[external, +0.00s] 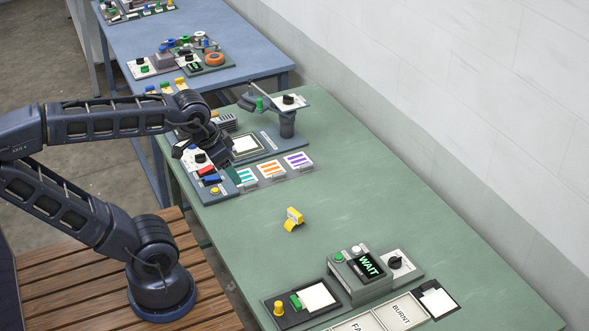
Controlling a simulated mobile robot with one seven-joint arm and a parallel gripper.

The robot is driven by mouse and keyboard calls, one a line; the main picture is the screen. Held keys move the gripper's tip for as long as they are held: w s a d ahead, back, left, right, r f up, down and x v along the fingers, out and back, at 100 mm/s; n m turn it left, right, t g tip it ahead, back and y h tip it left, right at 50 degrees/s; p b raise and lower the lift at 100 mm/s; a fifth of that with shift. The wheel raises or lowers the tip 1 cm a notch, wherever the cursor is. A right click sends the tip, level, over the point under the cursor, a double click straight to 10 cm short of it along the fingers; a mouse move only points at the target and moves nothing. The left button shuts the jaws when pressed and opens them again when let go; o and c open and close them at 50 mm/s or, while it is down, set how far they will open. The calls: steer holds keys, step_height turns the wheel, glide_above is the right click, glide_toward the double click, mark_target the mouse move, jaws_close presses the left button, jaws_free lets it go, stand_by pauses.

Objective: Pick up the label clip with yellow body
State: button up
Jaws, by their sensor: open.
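The label clip with a yellow body (293,219) lies alone on the bare middle of the green table (350,190). It has a small pale patch on its upper face. My gripper (226,163) is at the far left part of the table, up and to the left of the clip and well apart from it. It is above the control panel there. The gripper is open; its fingers are dark and small in this view, and I see nothing held between them.
Striped cards (271,169) lie between my gripper and the clip. A grey post device (287,122) stands behind. A "WAIT" display box (361,274) and labelled trays (401,312) are at the near end. The table around the clip is clear. A wall runs along the right.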

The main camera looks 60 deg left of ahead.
steer(key=shift+c, duration=0.5)
steer(key=shift+c, duration=1.3)
steer(key=m+g+h, duration=0.4)
steer(key=m, duration=1.2)
glide_above(294, 212)
steer(key=a, duration=0.3)
step_height(294, 212, down, 22)
steer(key=x, duration=0.4)
steer(key=shift+f, duration=0.1)
steer(key=shift+n, duration=0.3)
steer(key=shift+x, duration=2.75)
